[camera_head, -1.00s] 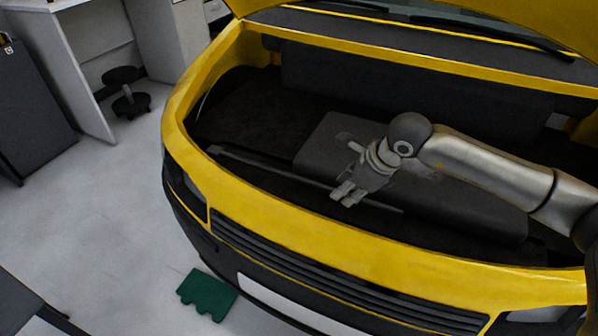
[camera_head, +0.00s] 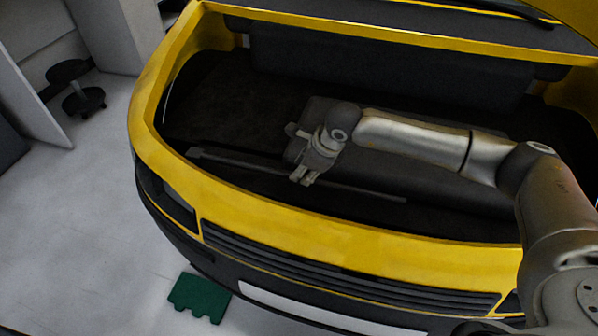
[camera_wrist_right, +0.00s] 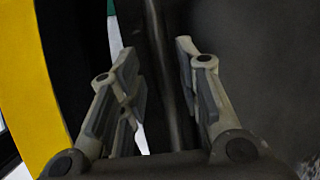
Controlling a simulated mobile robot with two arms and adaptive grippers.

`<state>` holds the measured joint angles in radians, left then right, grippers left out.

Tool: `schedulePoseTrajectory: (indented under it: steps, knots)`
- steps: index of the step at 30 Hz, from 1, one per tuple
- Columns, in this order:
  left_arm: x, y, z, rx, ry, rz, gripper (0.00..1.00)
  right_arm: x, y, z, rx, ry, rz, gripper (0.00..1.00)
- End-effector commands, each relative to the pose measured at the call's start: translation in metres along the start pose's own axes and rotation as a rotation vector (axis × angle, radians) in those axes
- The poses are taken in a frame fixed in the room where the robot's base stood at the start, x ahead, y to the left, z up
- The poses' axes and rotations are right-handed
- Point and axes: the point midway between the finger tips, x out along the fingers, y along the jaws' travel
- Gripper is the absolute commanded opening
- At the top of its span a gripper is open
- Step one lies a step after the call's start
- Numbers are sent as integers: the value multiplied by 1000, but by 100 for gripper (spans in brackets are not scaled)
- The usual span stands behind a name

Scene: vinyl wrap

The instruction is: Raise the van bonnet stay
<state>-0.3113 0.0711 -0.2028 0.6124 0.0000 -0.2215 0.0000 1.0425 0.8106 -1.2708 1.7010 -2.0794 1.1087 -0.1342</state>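The bonnet stay (camera_head: 365,192) is a thin dark rod lying low along the front of the open engine bay. Its wider left end (camera_head: 205,154) is near the left front corner. My right gripper (camera_head: 303,178) is over the middle of the rod, pointing down at it. In the right wrist view, the stay (camera_wrist_right: 170,75) passes between the two spread fingers (camera_wrist_right: 158,80), with a gap on each side. The van's yellow bonnet (camera_head: 575,18) is raised, with only its edge showing at top right. My left gripper is not in view.
The van's yellow front rim (camera_head: 330,225) borders the bay in front of the gripper. A dark grey block (camera_head: 430,180) fills the bay's middle behind the rod. A green piece (camera_head: 200,297) lies on the floor by the bumper. A stool (camera_head: 82,100) stands at left.

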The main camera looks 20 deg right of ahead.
Motion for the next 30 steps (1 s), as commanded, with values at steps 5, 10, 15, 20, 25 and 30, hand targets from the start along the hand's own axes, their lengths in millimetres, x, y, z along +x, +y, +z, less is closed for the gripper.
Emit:
schedulePoseTrajectory:
  steps: [5, 10, 15, 20, 25, 30]
  knots:
    - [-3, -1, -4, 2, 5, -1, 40, 26, 1, 0, 1, 0, 2, 32]
    - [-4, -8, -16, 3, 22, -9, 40, 36, 0, 0, 0, 0, 0, 32]
    - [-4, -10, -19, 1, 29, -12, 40, 37, 0, 0, -1, -1, 0, 32]
    - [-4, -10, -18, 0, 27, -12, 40, 37, 0, 0, 0, -1, 0, 25]
    - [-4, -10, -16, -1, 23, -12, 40, 37, 0, 0, 0, 0, 0, 4]
    - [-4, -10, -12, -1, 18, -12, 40, 37, 0, 0, 0, 0, 0, 0]
